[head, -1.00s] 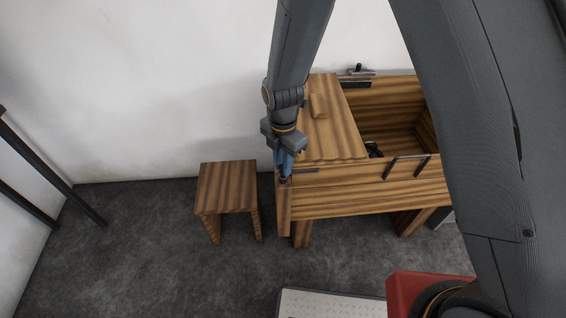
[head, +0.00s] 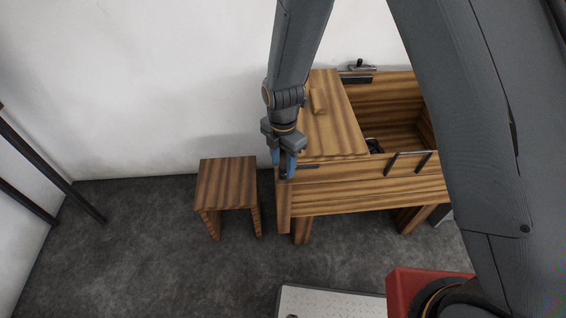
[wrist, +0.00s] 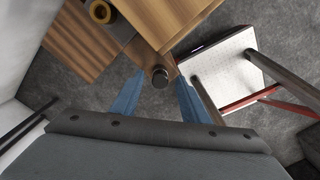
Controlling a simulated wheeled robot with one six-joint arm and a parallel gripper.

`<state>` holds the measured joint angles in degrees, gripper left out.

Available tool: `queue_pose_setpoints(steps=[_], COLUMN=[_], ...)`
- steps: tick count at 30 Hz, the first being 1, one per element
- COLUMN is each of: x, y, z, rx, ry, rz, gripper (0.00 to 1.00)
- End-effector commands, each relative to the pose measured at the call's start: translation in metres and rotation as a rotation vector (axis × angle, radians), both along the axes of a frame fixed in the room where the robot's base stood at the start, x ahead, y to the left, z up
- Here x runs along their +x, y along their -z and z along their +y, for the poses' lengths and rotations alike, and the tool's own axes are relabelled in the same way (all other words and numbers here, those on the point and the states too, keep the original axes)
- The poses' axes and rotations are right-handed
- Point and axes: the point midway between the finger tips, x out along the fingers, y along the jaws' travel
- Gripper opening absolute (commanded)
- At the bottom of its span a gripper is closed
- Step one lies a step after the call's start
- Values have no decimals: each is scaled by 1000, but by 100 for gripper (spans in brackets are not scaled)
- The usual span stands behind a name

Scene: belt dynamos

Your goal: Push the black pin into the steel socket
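My gripper (head: 283,170) is at the left front corner of the wooden bench, with its blue fingers apart. In the wrist view, the open fingers (wrist: 160,92) stand on either side of a short dark cylinder with a grey round end, which looks like the black pin (wrist: 160,77). A gap shows between it and each finger. In the head view, the fingers mostly hide this spot. I cannot clearly make out the steel socket or tell how deep the pin sits. A dark strip (head: 307,167) lies on the bench just right of the fingers.
The wooden bench (head: 360,203) has an open compartment on its right and handles on its front. A wooden stool (head: 226,184) stands to the left. A brass-coloured ring (wrist: 100,11) shows at the wrist view's top. Floor (head: 150,260) is clear at front left.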

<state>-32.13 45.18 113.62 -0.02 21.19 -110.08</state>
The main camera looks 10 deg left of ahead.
Motion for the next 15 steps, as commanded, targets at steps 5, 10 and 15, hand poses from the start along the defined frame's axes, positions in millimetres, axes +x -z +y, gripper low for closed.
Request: queue_pose_setpoints(steps=[5, 10, 15], x=[0, 1, 2], y=[-1, -13, -37], z=[0, 0, 1], rx=[0, 1, 2], ry=[0, 0, 0], rz=[0, -2, -4], gripper=[41, 41, 41])
